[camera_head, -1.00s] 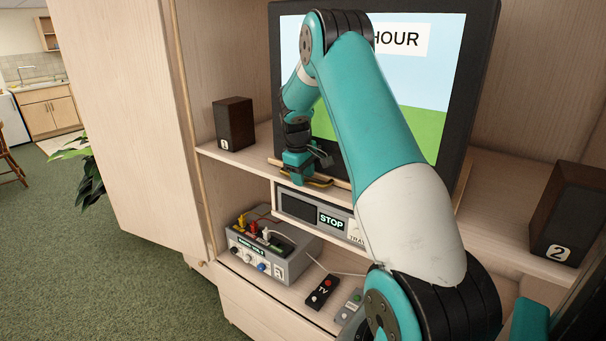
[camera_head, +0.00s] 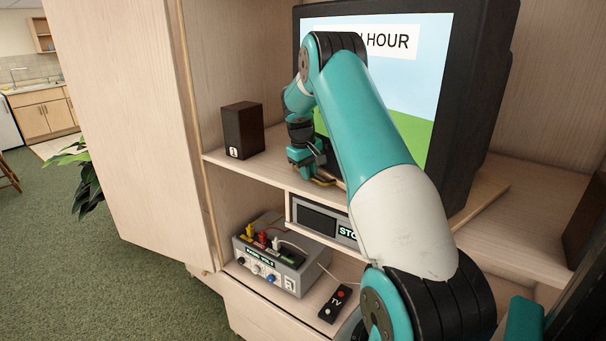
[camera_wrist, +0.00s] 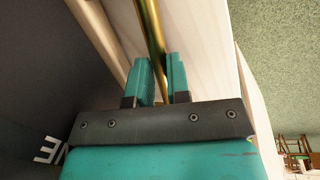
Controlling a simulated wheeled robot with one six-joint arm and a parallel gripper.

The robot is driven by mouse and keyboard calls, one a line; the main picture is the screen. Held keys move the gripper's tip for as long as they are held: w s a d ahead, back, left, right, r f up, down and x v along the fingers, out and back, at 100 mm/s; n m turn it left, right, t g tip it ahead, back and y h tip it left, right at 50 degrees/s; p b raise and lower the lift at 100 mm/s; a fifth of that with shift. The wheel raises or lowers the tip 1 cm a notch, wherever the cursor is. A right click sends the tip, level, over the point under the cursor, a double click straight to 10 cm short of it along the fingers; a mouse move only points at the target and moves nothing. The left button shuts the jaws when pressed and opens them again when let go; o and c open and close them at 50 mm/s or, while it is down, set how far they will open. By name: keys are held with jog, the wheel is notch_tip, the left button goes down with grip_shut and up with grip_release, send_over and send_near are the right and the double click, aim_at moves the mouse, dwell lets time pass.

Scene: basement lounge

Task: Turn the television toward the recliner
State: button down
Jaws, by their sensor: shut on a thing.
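The television (camera_head: 478,110) stands on a thin wooden board (camera_head: 480,199) on the cabinet shelf. Its lit screen (camera_head: 420,85) shows blue, green and the word HOUR; my arm hides part of it. The screen is angled to the left, and the dark right side of the casing shows. A brass bar (camera_head: 325,182) runs at the board's front edge. My gripper (camera_head: 318,177) is at this bar. In the wrist view the bar (camera_wrist: 149,30) passes between the two teal fingers (camera_wrist: 162,75), which are shut on it. The recliner is not in view.
A speaker (camera_head: 242,130) marked 1 stands left of the television; another dark speaker (camera_head: 588,225) is cut off at right. Below are a grey control box (camera_head: 270,255) with cables, a display unit (camera_head: 318,217) and a TV remote (camera_head: 335,303). Green carpet (camera_head: 120,285) is open at left.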

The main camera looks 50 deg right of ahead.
jog(key=shift+w+d+r, duration=0.1)
jog(key=shift+w+d, duration=0.05)
jog(key=c, duration=1.1)
grip_release()
jog(key=shift+w+d, duration=0.1)
jog(key=shift+r, duration=0.2)
jog(key=a+r, duration=0.3)
jog(key=r, duration=1.3)
jog(key=shift+w+a+r+b, duration=0.15)
jog(key=shift+w+r+b, duration=0.2)
jog(key=shift+b, duration=0.1)
